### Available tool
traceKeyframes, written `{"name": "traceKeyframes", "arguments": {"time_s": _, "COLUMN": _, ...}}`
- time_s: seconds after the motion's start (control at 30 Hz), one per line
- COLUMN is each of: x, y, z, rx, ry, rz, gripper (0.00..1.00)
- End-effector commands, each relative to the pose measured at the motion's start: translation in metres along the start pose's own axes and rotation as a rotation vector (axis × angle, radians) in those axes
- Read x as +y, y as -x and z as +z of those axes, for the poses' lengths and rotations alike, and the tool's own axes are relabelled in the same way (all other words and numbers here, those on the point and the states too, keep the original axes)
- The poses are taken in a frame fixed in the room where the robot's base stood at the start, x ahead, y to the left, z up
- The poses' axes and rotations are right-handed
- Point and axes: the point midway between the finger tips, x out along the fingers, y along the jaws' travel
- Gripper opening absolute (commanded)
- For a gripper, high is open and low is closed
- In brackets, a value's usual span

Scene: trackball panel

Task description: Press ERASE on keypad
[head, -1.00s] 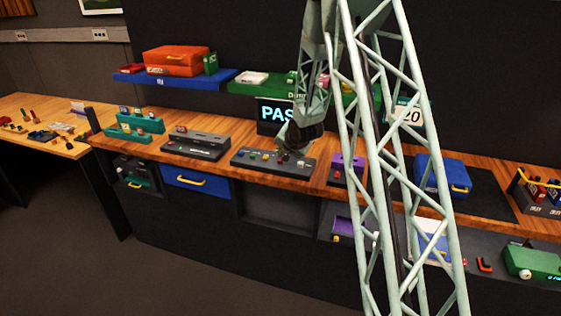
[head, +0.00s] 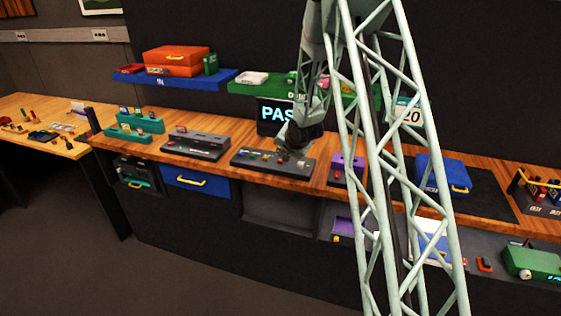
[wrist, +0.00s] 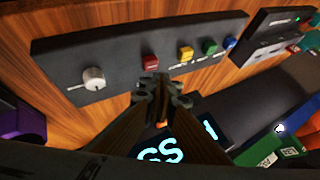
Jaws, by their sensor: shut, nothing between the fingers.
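The dark keypad panel (head: 243,156) lies on the wooden bench in the head view. In the wrist view the panel (wrist: 120,66) carries a red button (wrist: 150,62), a yellow button (wrist: 185,53), a green button (wrist: 209,47), a blue button (wrist: 229,42) and a pale knob (wrist: 94,78). The button labels are too small to read, so I cannot tell which is ERASE. My gripper (wrist: 161,82) is shut and empty, with its tips just beside the red button in the picture. Contact is not clear. In the head view my gripper (head: 287,152) is low over the panel.
A screen (head: 276,114) with cyan letters stands behind the panel. A second dark panel (head: 195,144) lies to the left and a purple box (head: 347,162) to the right. Shelves with boxes hang above the bench. Open bench wood shows between the panels.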

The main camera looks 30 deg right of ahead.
Motion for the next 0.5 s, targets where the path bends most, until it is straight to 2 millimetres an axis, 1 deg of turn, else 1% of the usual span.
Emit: {"name": "traceKeyframes", "arguments": {"time_s": 0.5, "x": 0.0044, "y": -0.0060, "z": 0.0044, "rx": 0.000, "ry": 0.000, "rz": 0.000, "gripper": 0.00}}
